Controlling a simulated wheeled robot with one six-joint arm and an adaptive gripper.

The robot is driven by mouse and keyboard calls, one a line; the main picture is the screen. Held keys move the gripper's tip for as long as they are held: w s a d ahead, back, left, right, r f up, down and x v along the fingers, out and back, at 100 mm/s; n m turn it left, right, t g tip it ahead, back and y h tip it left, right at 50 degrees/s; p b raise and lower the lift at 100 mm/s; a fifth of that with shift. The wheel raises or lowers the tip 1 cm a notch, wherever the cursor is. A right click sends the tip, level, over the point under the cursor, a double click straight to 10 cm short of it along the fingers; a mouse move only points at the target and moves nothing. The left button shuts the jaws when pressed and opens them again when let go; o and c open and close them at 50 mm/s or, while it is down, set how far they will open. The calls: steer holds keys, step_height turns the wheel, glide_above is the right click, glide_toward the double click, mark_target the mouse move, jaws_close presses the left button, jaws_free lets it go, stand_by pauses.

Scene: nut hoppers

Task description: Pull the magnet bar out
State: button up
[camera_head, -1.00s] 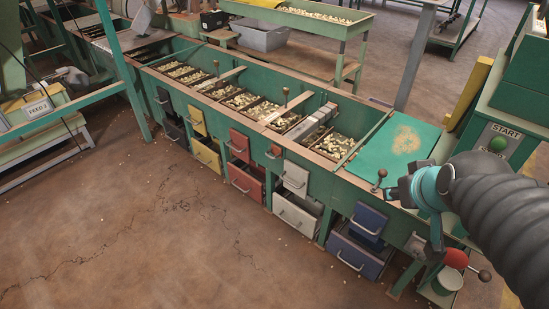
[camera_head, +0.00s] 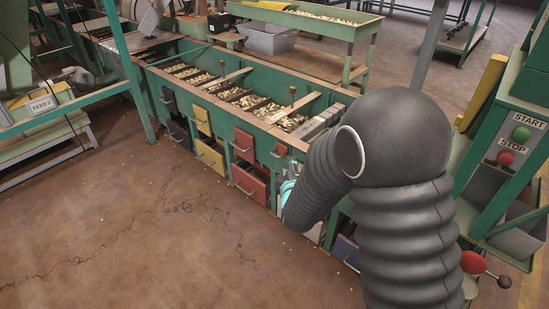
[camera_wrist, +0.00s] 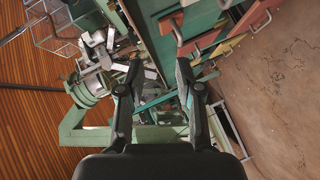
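A pale grey metal block with parallel bars (camera_head: 321,121) lies across the trough of nuts in the head view; it looks like the magnet bar, and my arm hides its near surroundings. My gripper (camera_wrist: 157,72) is open in the wrist view, with a clear gap between its two dark fingers and nothing held. In the head view my arm covers nearly all of the gripper; only a bit of teal shows low in front of the drawers. I cannot make out the magnet bar surely in the wrist view.
The green trough bench (camera_head: 190,62) has red drawers (camera_head: 250,184) and yellow drawers (camera_head: 210,156) with handles on its front. A control box with a green start button (camera_head: 522,133) stands at the right. Open floor (camera_head: 130,215) lies in front of the bench.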

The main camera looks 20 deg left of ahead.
mark_target(274, 155)
steer(key=s+a+f+n+t, duration=0.1)
steer(key=a+f+n, duration=0.1)
steer(key=a+f, duration=0.2)
steer(key=shift+y, duration=0.4)
steer(key=x, duration=1.3)
steer(key=shift+w+d+f, duration=0.15)
steer(key=shift+w, duration=0.1)
jaws_close()
